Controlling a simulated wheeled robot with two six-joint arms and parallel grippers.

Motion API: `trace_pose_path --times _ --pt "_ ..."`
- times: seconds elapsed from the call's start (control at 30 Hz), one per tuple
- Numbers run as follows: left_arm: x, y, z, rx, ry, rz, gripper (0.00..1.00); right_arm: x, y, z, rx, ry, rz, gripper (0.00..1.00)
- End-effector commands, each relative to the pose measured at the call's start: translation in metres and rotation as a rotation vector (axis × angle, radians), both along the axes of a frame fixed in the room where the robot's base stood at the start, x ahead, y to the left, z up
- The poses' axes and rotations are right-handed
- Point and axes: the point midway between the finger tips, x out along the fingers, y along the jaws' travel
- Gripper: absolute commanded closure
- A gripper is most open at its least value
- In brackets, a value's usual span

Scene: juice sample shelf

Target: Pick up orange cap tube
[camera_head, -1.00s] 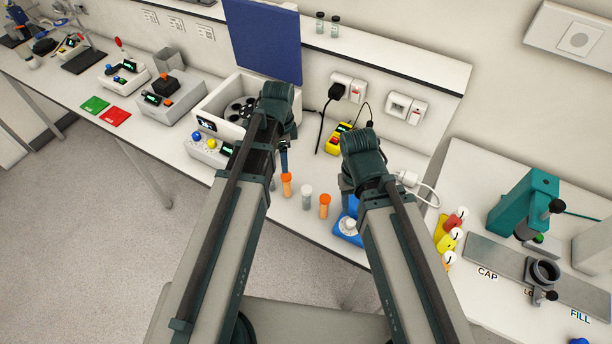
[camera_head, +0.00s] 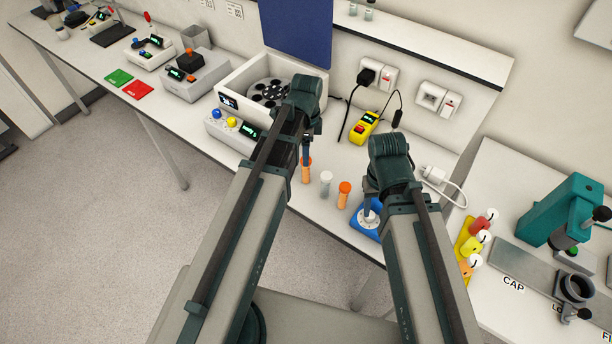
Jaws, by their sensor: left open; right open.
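Several small tubes stand in a row on the bench. An orange tube (camera_head: 306,173) is at the left, directly below my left gripper (camera_head: 307,148). A white-capped tube (camera_head: 326,183) stands in the middle. An orange-capped tube (camera_head: 344,191) stands at the right, left of my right gripper (camera_head: 371,186). My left gripper is open and points down; its fingers overlap the top of the left orange tube, and I cannot tell if they touch it. My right gripper is open and mostly hidden behind its own wrist.
A blue device (camera_head: 367,222) is close below my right gripper. A white centrifuge (camera_head: 243,107) and a box with coloured knobs (camera_head: 228,132) stand to the left. A yellow meter (camera_head: 364,127) lies behind. The bench front edge is close to the tubes.

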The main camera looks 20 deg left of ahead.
Motion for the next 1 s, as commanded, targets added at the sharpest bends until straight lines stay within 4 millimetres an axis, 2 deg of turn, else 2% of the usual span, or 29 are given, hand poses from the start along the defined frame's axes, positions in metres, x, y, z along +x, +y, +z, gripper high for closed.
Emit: trace_pose_path --times 0.03,0.07,0.33,0.47,0.8,1.0 --pt "0.0 0.0 -0.012 0.0 0.0 0.0 0.28 0.0 0.0 -0.012 0.0 0.0 0.002 0.5" --pt "0.0 0.0 -0.013 0.0 0.0 0.0 0.28 0.0 0.0 -0.013 -0.001 0.0 0.002 0.5" --pt "0.0 0.0 -0.015 0.0 0.0 0.0 0.28 0.0 0.0 -0.015 -0.001 0.0 0.004 0.5" --pt "0.001 0.001 -0.023 0.0 0.0 0.0 0.28 0.0 0.0 -0.023 -0.001 0.0 0.005 0.5" --pt "0.005 0.002 -0.064 0.0 0.0 0.0 0.28 0.0 0.0 -0.063 -0.001 0.0 0.006 0.5" --pt "0.005 0.002 -0.066 0.0 0.0 0.0 0.28 0.0 0.0 -0.066 -0.001 0.0 0.005 0.5"
